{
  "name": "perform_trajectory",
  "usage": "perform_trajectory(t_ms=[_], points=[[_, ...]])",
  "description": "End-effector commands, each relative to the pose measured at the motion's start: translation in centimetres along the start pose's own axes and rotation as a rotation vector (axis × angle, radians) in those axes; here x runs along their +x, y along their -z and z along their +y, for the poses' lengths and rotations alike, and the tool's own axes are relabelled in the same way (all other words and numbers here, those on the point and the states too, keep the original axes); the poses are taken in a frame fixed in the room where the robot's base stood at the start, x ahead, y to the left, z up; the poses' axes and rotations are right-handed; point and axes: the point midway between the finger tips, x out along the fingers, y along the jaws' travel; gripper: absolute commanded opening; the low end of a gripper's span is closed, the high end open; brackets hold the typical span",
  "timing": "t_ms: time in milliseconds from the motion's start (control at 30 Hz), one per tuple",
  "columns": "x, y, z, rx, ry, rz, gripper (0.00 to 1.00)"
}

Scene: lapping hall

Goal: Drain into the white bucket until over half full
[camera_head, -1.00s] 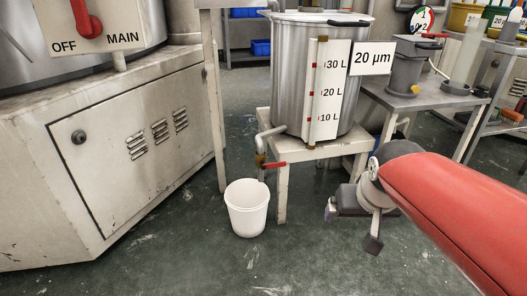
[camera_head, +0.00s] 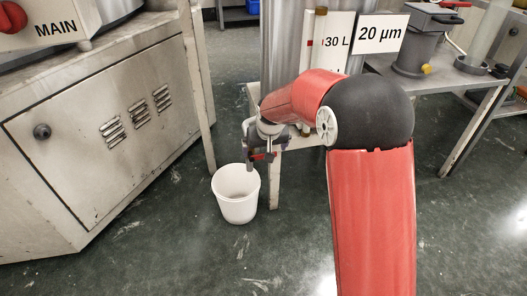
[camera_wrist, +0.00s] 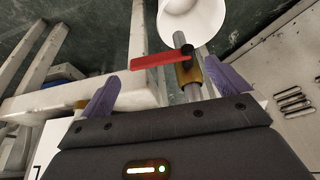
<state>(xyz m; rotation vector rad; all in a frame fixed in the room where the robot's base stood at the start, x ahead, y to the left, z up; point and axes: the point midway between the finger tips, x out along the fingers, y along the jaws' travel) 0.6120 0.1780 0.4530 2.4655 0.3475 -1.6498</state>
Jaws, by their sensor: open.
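The white bucket (camera_head: 236,196) stands upright on the floor below the drain valve. In the wrist view the bucket (camera_wrist: 196,22) shows at the top, and the inside that shows looks white. The valve's red handle (camera_wrist: 160,60) points left from a brass body (camera_wrist: 188,74) on a grey pipe. My gripper (camera_wrist: 168,88) is open, its purple fingers on either side of the valve, with nothing held. In the head view my gripper (camera_head: 256,150) is at the valve, above the bucket. The steel tank (camera_head: 284,40) with its level gauge is partly hidden by my arm. No liquid stream shows.
The tank stands on a pale stand (camera_head: 254,98). A grey cabinet (camera_head: 110,130) is on the left. A side table (camera_head: 455,85) with a grey container (camera_head: 422,45) is on the right. The floor around the bucket is clear.

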Motion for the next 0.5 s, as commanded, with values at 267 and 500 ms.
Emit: perform_trajectory(t_ms=[267, 500], points=[[2.9, 0.0, 0.0, 0.0, 0.0, 0.001, 1.0], [3.1, 0.0, 0.0, 0.0, 0.0, 0.001, 1.0]])
